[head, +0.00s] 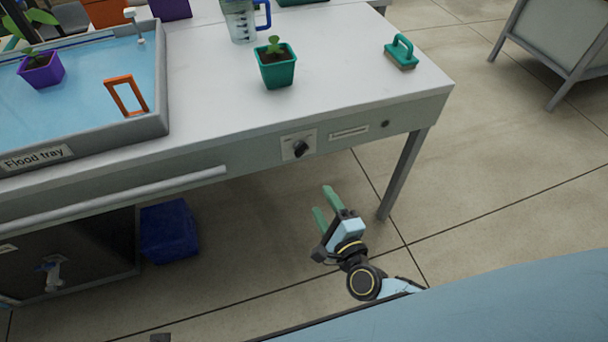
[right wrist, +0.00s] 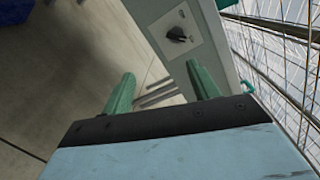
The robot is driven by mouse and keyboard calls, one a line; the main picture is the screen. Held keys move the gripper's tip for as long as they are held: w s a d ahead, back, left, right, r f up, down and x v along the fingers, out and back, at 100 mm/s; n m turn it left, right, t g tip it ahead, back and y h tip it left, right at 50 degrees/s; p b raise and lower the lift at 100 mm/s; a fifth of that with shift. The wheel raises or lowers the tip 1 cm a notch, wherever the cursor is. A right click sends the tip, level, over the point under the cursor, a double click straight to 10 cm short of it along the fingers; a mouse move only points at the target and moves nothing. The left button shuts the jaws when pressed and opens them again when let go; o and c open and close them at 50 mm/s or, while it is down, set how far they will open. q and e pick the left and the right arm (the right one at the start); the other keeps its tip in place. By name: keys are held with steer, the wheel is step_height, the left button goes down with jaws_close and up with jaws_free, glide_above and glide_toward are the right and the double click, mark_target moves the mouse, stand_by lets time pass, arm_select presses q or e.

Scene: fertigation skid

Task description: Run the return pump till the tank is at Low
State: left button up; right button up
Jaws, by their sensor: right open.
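A black rotary knob (head: 301,149) sits on a pale plate on the bench's front panel; it also shows in the right wrist view (right wrist: 177,35). Its markings are too small to read. A dark tank-like box (head: 100,255) with a tap (head: 50,275) stands under the bench at left; no level can be read on it. The flood tray (head: 150,125) above holds blue-looking water. My right gripper (head: 322,203) is open and empty, below and in front of the knob, apart from it; its green fingers (right wrist: 160,75) point towards the panel. My left gripper is out of view.
On the bench (head: 345,85) stand a teal potted seedling (head: 276,70), a brush (head: 402,54) and a jug (head: 240,20). A rail (head: 120,200) runs along the front at left. A blue crate (head: 168,232) is underneath. The floor around my right gripper is clear.

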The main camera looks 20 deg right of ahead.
steer(key=r+m+t+h+b, duration=0.1)
steer(key=r+m+b, duration=0.1)
steer(key=m, duration=0.3)
steer(key=m+b, duration=0.1)
steer(key=b, duration=0.2)
glide_toward(302, 153)
steer(key=w, duration=0.7)
steer(key=shift+w+a, duration=0.15)
steer(key=shift+a, duration=0.1)
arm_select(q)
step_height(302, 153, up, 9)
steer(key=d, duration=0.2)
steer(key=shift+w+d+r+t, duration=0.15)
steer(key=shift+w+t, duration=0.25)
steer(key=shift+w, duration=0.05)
arm_select(e)
steer(key=shift+w, duration=0.55)
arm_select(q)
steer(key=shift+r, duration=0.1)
arm_select(e)
steer(key=c, duration=1)
